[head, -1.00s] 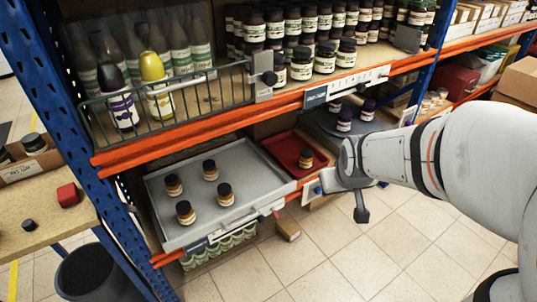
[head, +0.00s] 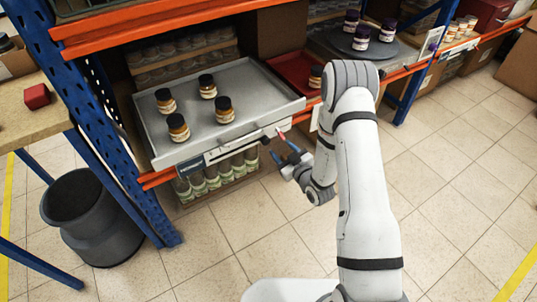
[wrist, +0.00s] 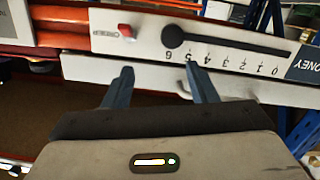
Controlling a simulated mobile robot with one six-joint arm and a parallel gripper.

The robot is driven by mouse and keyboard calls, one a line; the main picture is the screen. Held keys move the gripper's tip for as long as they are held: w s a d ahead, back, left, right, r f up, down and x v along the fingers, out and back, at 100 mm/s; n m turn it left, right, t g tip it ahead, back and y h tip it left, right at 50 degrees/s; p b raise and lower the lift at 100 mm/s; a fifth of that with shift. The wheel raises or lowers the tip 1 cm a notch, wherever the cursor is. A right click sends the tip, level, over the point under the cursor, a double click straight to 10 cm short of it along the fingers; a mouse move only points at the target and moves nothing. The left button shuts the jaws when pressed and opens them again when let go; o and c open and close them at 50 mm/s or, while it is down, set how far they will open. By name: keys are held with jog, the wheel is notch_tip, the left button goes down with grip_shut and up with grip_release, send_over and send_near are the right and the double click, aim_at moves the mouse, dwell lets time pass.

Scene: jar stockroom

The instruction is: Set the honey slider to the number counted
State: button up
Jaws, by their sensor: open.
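The honey slider strip shows upside down in the wrist view, with a HONEY label (wrist: 305,66) at its right and numbers 0 to 6 running leftward. Its dark round knob (wrist: 172,37) sits at the 6 end of the slot. My gripper (wrist: 158,68) is open and empty, its fingertips just short of the strip and apart from the knob. In the head view my gripper (head: 283,150) is at the right part of the grey tray's front. Several amber honey jars with dark lids, one of them here (head: 224,110), stand upright on the grey tray (head: 250,88).
A red button-like piece (wrist: 125,30) marked ORDER sits beside the slider. A red tray (head: 290,68) with one jar (head: 315,76) adjoins the grey tray. Dark jars stand on a round turntable (head: 345,48). A blue post (head: 95,110) and dark bin (head: 90,215) are left; floor in front is clear.

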aim_at(267, 143)
jog(key=shift+t+y, duration=0.4)
jog(key=w+a+f, duration=0.1)
jog(key=w+a+f+b, duration=0.1)
jog(key=w+a, duration=0.1)
jog(key=w+a+b, duration=0.1)
jog(key=a, duration=0.1)
jog(key=shift+w+f, duration=0.4)
jog(key=shift+c, duration=0.4)
grip_shut()
